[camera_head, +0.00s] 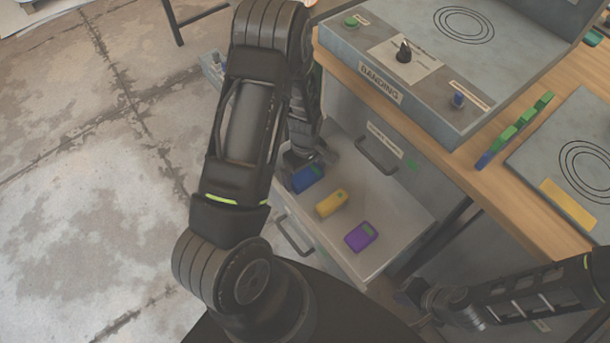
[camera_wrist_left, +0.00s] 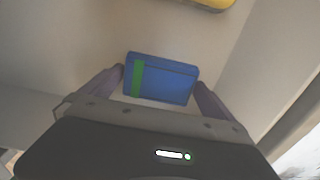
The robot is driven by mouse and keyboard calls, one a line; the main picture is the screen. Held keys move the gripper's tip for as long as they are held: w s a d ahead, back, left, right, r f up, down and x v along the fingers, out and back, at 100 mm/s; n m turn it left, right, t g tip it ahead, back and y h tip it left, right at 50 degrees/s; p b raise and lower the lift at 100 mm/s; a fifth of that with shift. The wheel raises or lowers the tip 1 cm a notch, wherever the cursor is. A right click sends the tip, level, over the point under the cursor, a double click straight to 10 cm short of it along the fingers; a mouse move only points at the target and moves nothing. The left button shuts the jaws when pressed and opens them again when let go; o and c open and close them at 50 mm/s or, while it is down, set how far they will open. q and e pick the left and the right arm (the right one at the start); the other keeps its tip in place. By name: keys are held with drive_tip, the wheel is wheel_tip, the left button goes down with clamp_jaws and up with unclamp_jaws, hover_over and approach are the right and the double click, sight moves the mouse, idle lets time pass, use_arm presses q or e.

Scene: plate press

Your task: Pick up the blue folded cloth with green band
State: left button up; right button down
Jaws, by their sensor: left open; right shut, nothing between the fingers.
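The blue folded cloth with a green band (camera_head: 308,178) lies in an open drawer in the head view. It also shows in the left wrist view (camera_wrist_left: 165,80), its green band near its left end. My left gripper (camera_head: 306,158) is over the drawer at the cloth. In the left wrist view my left gripper (camera_wrist_left: 162,92) is open, with one finger on each side of the cloth. I cannot tell whether the fingers touch it. My right gripper (camera_head: 418,293) is low at the right, shut and empty, partly dark against my body.
A yellow item (camera_head: 331,203) and a purple item (camera_head: 361,236) lie in the same drawer (camera_head: 390,238). The drawer walls are close to my left gripper. A grey panel machine (camera_head: 440,75) and a plate (camera_head: 572,150) stand on the wooden bench (camera_head: 480,185) above.

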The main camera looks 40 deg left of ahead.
sight(305, 174)
use_arm(q)
drive_tip(key=shift+c, duration=0.6)
drive_tip(key=c, duration=0.9)
drive_tip(key=shift+r, duration=0.1)
wheel_tip(305, 174, up, 10)
drive_tip(key=shift+f+p, duration=0.1)
drive_tip(key=shift+p, duration=0.3)
